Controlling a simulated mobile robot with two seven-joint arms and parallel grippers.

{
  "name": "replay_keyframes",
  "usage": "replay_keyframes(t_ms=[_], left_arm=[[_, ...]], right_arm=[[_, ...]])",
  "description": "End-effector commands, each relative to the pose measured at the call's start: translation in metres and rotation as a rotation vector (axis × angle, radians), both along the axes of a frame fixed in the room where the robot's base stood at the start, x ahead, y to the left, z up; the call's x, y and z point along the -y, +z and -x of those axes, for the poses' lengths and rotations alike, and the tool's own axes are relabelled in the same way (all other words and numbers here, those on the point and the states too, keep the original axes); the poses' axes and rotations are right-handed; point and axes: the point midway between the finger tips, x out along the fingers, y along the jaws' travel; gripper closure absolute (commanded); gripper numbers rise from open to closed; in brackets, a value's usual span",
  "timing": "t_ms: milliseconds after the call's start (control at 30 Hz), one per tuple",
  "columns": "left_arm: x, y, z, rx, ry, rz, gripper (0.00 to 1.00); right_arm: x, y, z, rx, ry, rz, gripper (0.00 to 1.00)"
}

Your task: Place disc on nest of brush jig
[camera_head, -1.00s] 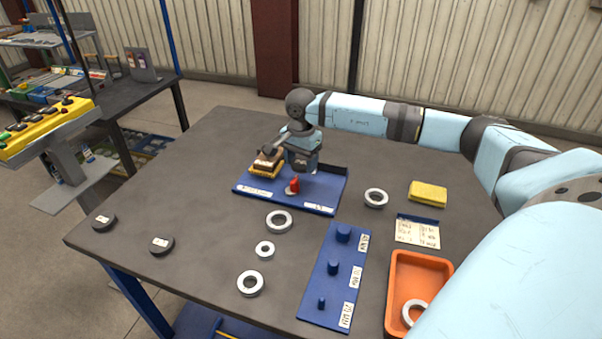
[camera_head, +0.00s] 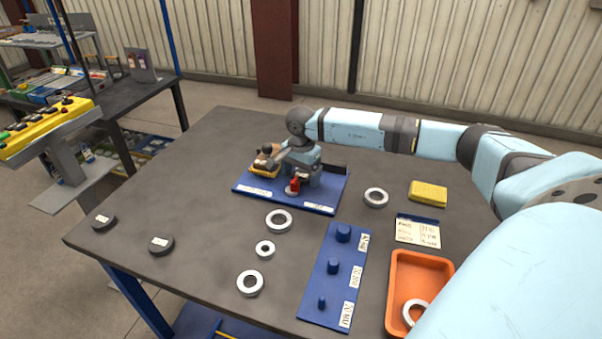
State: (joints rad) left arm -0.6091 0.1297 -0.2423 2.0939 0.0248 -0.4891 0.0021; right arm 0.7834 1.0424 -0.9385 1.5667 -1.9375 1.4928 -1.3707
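The brush jig is a blue plate (camera_head: 262,198) at the back middle of the table. A brush with a brown back and yellow base (camera_head: 263,170) stands on its left part. A small red piece (camera_head: 294,183) stands near the plate's front middle, with a pale round part (camera_head: 291,192) low beside it. My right gripper (camera_head: 304,183) is low over the plate, right by the red piece. Whether it is open or holds a disc cannot be told; the nest is not clearly visible. My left gripper is not in view.
Several grey rings lie loose, one right of the jig (camera_head: 376,197). A blue peg board (camera_head: 326,290), an orange tray (camera_head: 392,300) with a ring, a yellow block (camera_head: 428,193) and a card (camera_head: 417,232) are at right.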

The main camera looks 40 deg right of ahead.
Motion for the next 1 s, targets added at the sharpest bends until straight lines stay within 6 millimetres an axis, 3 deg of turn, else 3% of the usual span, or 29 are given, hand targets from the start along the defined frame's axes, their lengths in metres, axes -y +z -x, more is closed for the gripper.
replay_keyframes(t_ms=[233, 700, 1000], left_arm=[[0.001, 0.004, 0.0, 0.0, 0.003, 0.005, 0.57], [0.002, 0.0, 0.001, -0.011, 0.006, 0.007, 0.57], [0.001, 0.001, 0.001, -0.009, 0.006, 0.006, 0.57]], right_arm=[[0.0, 0.011, -0.001, 0.003, 0.0, -0.001, 0.13], [0.0, 0.103, 0.0, 0.002, 0.0, 0.001, 0.13], [0.0, 0.124, 0.0, 0.001, 0.0, 0.0, 0.13]])
